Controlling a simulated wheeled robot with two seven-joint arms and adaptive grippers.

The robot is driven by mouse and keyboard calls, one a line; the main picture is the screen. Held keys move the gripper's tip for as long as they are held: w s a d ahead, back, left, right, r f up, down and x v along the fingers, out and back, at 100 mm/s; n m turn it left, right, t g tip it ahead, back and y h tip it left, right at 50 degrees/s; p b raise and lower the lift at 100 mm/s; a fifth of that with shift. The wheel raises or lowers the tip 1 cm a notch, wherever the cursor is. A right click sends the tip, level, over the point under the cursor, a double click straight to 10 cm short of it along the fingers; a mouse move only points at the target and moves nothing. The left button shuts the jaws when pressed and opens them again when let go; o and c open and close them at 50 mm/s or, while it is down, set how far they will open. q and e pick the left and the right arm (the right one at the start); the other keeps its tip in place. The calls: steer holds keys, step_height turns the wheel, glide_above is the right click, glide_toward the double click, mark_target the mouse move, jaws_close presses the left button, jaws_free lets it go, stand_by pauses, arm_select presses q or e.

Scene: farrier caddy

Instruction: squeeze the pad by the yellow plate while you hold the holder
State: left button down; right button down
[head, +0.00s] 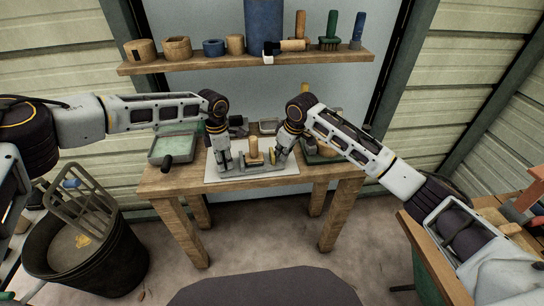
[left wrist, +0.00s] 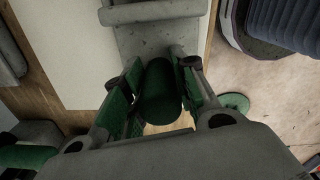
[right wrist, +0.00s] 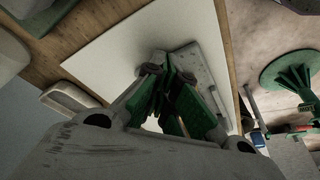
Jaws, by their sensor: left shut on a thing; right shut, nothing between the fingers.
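The grey holder (head: 250,170) lies on a white mat (head: 285,178) on the wooden table. My left gripper (head: 224,166) is at its left end. In the left wrist view my left gripper (left wrist: 165,95) is shut on a dark green cylindrical grip (left wrist: 160,90), next to the holder's grey body (left wrist: 150,40). My right gripper (head: 279,156) points down at the holder's right end, its fingers shut and empty, as the right wrist view also shows (right wrist: 170,80). A small yellowish piece (head: 272,157), perhaps the yellow plate, shows beside it. I cannot make out the pad.
A wooden upright piece (head: 254,148) stands between the grippers. A green tray (head: 175,145) is on the table's left. A shelf (head: 245,60) with pots and brushes is behind. A dark bin (head: 95,255) stands at the left, a second bench (head: 425,245) at the right.

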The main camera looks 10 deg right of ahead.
mark_target(272, 151)
steer(key=shift+a, duration=1.2)
arm_select(q)
steer(key=shift+d, duration=0.1)
arm_select(e)
steer(key=shift+s+a, duration=0.1)
steer(key=shift+a, duration=0.4)
steer(key=shift+d, duration=0.2)
steer(key=shift+r, duration=0.2)
steer(key=shift+r, duration=1.5)
steer(key=shift+r, duration=0.1)
